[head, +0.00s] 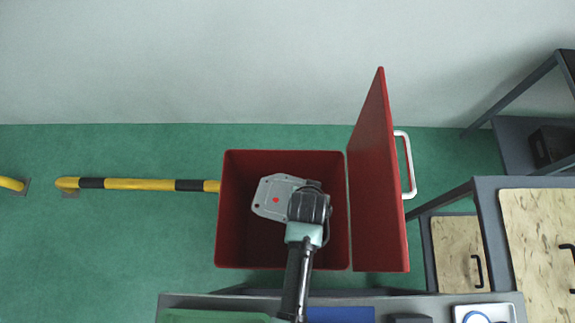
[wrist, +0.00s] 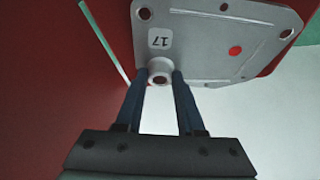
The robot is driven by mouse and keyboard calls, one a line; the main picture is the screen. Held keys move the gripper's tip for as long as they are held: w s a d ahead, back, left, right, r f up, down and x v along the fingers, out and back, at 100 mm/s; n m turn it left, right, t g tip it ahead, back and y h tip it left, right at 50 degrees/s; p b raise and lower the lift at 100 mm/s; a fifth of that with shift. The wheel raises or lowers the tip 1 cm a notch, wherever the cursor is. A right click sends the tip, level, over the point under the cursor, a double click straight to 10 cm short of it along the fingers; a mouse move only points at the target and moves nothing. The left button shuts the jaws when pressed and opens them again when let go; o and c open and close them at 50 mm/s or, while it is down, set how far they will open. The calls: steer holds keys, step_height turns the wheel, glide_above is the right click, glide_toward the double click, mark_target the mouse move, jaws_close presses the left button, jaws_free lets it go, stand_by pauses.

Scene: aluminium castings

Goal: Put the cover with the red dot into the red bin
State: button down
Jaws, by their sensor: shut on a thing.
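The cover with the red dot (head: 269,203) is a grey metal plate with corner holes, seen over the red bin's opening in the head view. In the wrist view the cover (wrist: 200,45) shows its red dot, a label reading 17 and a round boss. My gripper (wrist: 161,80) is shut on the boss of the cover. The gripper also shows in the head view (head: 308,205), where it hides the cover's right part. The red bin (head: 232,245) is open, its lid (head: 378,190) swung up on the right. I cannot tell how deep the cover hangs.
The lid has a white handle (head: 408,165) on its right side. A yellow and black rail (head: 135,184) runs left of the bin. A grey bench (head: 180,301) lies in front. A cabinet with wooden panels (head: 540,240) stands at the right.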

step_height(320, 180, down, 4)
steer(key=b, duration=0.2)
steer(key=shift+r+b, duration=0.25)
steer(key=shift+b, duration=0.1)
steer(key=shift+c, duration=2.2)
jaws_free()
steer(key=p+v, duration=0.2)
steer(key=v, duration=1.1)
steer(key=shift+f, duration=0.1)
